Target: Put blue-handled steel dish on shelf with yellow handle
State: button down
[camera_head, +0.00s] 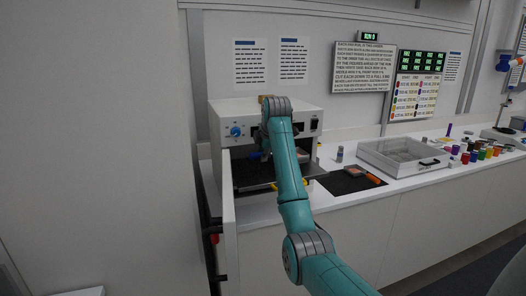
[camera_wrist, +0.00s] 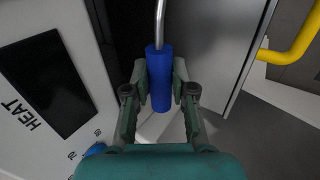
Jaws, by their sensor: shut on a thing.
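My gripper (camera_wrist: 160,92) is shut on the blue handle (camera_wrist: 159,78) of the steel dish in the wrist view. A bent steel rod (camera_wrist: 160,18) runs up from the handle and out of the picture, so the dish's bowl is not clearly seen. A yellow handle (camera_wrist: 292,50) is at the upper right, apart from my gripper. In the head view, my arm reaches to the front of a white oven (camera_head: 232,113) with a dark shelf (camera_head: 248,177); bits of yellow handle (camera_head: 304,182) show at the shelf's front. My arm hides much of the opening.
The oven's door (camera_head: 228,198) stands open at the left. Its front panel (camera_wrist: 30,125) is close at the left of the wrist view. On the counter to the right are a dark mat (camera_head: 340,184) with an orange-handled tool, a small jar (camera_head: 339,154), a clear-lidded box (camera_head: 400,158) and several coloured jars.

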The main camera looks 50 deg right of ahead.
jog(key=shift+f, duration=2.25)
jog(key=c, duration=0.9)
grip_release()
jog(key=shift+r, duration=2.95)
